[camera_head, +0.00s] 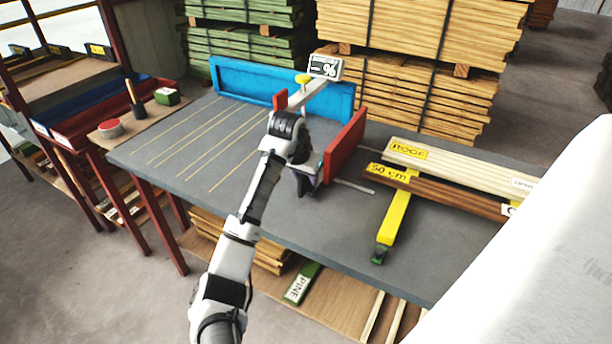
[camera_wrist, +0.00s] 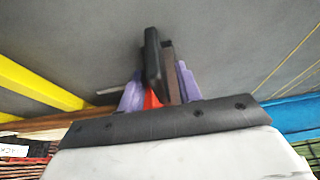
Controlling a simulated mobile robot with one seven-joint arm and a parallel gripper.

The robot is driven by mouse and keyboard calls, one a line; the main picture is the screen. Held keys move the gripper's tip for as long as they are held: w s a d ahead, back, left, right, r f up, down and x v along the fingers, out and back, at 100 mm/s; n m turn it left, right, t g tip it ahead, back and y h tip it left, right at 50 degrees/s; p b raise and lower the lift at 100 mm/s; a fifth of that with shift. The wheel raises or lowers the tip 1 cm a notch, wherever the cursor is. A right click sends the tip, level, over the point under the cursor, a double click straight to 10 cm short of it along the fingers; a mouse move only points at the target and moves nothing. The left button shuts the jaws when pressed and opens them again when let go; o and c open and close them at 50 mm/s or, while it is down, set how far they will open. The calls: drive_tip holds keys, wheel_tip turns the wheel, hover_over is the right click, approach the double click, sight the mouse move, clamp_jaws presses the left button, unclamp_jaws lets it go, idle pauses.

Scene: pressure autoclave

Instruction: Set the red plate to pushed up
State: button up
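The red plate (camera_head: 345,147) stands upright on the grey table (camera_head: 236,186) in the head view, right of my arm. My gripper (camera_head: 303,190) points down low over the table, beside the plate's near end. I cannot tell whether they touch. In the wrist view my gripper (camera_wrist: 160,72) has its dark fingers close together, with no clear gap between them. A small red-orange patch shows at their base; I cannot tell what it is. A smaller red piece (camera_head: 280,99) shows behind my arm, near the blue board.
A blue board (camera_head: 235,81) stands along the table's back. A yellow bar (camera_head: 395,217) and labelled planks (camera_head: 440,160) lie on the right. The table's left part is clear, with thin strips.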

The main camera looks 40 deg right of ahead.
drive_tip(key=shift+d+f, duration=0.25)
drive_tip(key=shift+f, duration=0.4)
clamp_jaws()
